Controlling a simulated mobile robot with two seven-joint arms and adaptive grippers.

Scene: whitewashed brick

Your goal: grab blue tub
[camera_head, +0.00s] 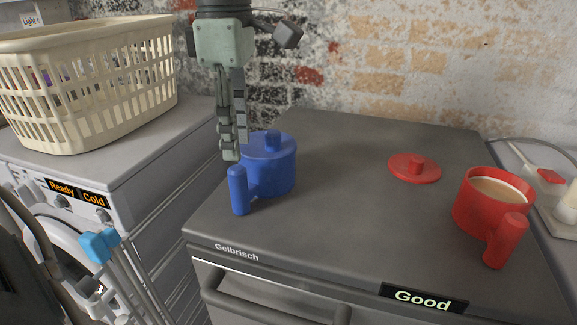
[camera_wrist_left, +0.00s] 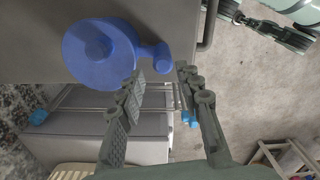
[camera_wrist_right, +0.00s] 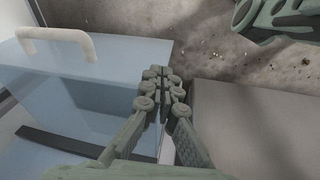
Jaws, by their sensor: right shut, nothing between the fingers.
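The blue tub (camera_head: 275,178) is a lidded pot with a knob on top and a thick side handle (camera_head: 238,190). It stands upright on the left part of the dark grey appliance top. In the left wrist view, the tub (camera_wrist_left: 88,65) is at upper left, its handle pointing right. My left gripper (camera_head: 230,152) points down just above the handle. Its fingers (camera_wrist_left: 161,74) are apart with nothing held, the handle end near the gap; I cannot tell whether they touch it. My right gripper (camera_wrist_right: 164,74) is shut and empty, away from the tub.
The appliance top (camera_head: 340,180) also holds a red lid (camera_head: 414,168) and a red handled pot (camera_head: 470,205) of brownish liquid at right. A cream laundry basket (camera_head: 90,85) sits on the washer at left. A brick wall (camera_head: 420,60) stands behind.

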